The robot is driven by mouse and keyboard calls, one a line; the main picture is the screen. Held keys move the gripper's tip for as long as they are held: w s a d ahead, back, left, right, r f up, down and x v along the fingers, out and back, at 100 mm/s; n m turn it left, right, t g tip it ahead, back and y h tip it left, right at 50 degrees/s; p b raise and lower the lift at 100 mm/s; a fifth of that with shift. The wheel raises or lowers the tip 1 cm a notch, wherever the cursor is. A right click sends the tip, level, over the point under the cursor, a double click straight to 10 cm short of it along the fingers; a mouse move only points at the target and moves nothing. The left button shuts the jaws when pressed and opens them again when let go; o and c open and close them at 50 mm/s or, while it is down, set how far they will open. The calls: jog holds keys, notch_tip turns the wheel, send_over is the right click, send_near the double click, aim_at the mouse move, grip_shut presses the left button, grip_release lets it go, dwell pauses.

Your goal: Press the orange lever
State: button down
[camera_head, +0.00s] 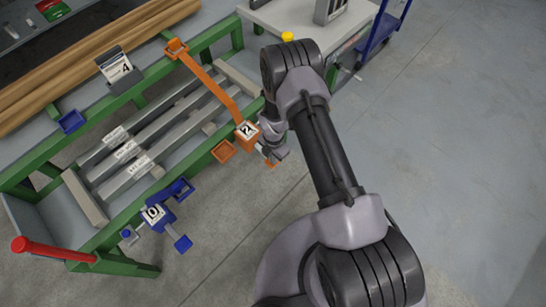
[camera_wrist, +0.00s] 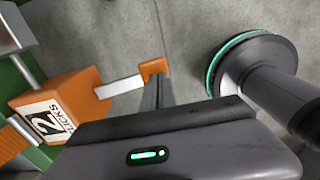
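The orange box (camera_head: 247,132) with a white "2" label sits on the green frame's front rail. In the wrist view the box (camera_wrist: 57,103) is at the left, and a pale metal arm (camera_wrist: 120,87) runs from it to the orange lever's tip (camera_wrist: 154,67). In the head view the tip (camera_head: 270,163) shows just below my gripper (camera_head: 276,152). In the wrist view my gripper (camera_wrist: 157,92) looks shut, its narrow fingers close together beside the tip. They seem to overlap the tip's lower edge; I cannot tell whether they touch.
A blue box (camera_head: 154,213) labelled "0" with blue levers is farther left on the front rail. A red-handled bar (camera_head: 50,250) sticks out at lower left. A blue cart (camera_head: 382,30) stands at the back. Floor at right is clear.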

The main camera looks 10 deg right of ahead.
jog(key=shift+f+b, duration=1.45)
jog(key=shift+f, duration=0.35)
jog(key=shift+s, duration=0.15)
